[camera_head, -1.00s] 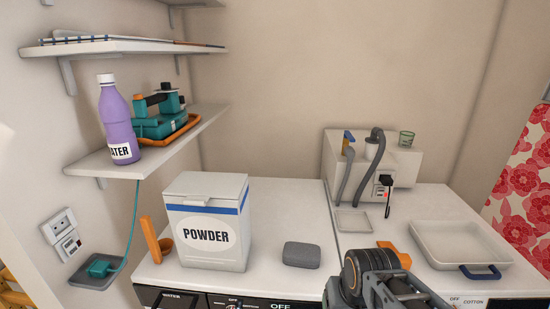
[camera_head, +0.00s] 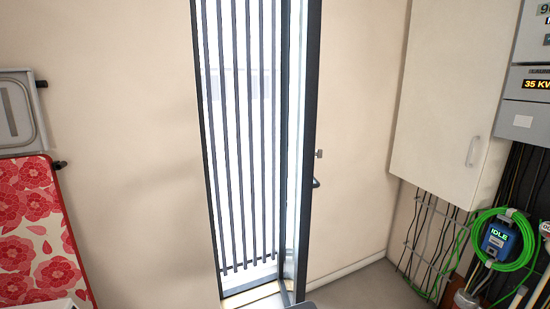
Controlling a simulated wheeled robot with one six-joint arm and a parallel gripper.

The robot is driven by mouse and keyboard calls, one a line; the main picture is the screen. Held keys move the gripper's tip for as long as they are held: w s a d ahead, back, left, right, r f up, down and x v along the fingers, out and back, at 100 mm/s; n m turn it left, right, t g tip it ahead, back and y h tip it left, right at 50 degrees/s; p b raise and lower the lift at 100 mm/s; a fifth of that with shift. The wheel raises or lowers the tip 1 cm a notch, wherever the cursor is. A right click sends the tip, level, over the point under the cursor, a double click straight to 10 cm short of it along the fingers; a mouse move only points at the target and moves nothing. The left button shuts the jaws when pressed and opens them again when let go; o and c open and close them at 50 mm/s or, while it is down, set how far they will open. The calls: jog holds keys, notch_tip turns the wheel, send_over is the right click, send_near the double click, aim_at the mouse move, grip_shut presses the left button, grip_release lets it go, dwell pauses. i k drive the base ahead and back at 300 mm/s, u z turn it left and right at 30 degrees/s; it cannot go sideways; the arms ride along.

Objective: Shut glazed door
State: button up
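The glazed door (camera_head: 303,150) stands in the middle of the head view. It has a dark frame and is swung inward, seen nearly edge-on, so the doorway (camera_head: 240,130) beside it is open. Vertical dark bars (camera_head: 243,150) fill the opening, with bright light behind them. A small dark handle (camera_head: 316,183) sticks out from the door's right side at mid height. My gripper is not in this view.
A folded ironing board (camera_head: 35,225) with a red floral cover leans on the left wall. A white cabinet (camera_head: 445,90) hangs at the right. A charger (camera_head: 497,240) with green cable and loose cables are at the far right. Grey floor (camera_head: 365,287) shows below.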

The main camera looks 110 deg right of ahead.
aim_at(312, 9)
jog(key=k, duration=2.6)
jog(key=z, duration=2.55)
